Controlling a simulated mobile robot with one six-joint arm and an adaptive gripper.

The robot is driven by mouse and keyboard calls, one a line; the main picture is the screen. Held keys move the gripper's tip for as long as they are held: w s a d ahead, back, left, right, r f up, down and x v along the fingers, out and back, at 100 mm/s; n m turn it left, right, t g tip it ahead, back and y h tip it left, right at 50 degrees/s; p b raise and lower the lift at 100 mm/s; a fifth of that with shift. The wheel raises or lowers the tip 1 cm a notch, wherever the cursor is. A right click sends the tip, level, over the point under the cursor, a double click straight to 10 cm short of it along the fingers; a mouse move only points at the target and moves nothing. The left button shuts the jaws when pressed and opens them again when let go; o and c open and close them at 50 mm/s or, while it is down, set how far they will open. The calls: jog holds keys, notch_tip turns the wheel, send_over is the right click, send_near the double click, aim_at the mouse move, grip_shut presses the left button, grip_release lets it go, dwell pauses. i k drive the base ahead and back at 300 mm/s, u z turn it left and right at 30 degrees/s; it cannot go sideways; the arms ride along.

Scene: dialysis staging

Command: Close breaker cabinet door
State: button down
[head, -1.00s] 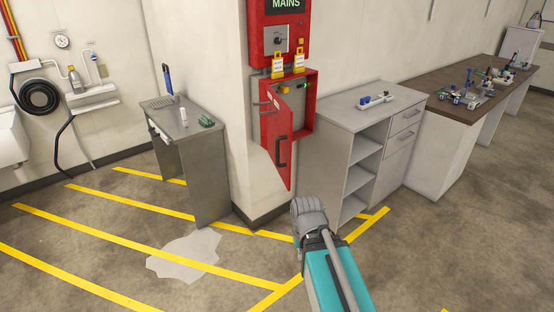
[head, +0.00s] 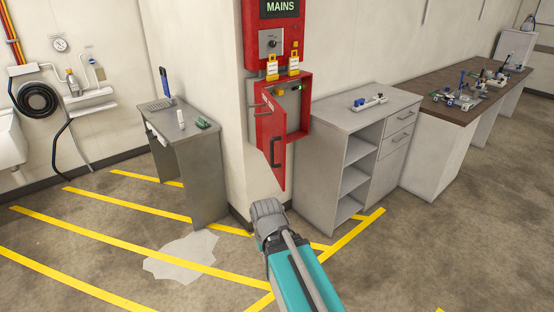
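The red breaker cabinet (head: 306,88) is mounted on the wall corner below the MAINS panel. Its red door (head: 264,130) stands open, swung out toward me, with a dark handle (head: 275,152) low on its face. My gripper (head: 268,208) is at the end of my teal arm, below the door in the picture, with no visible contact. It appears as a grey rounded shape seen from behind; its fingers cannot be made out.
A grey metal table (head: 187,150) stands left of the cabinet, with small items on top. A grey shelf unit (head: 340,113) stands close on the right, then a brown-topped bench (head: 400,98). Yellow-striped floor and a pale patch (head: 182,256) lie in front.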

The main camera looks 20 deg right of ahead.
aim_at(275, 117)
jog(key=i, duration=1)
jog(key=u, duration=0.05)
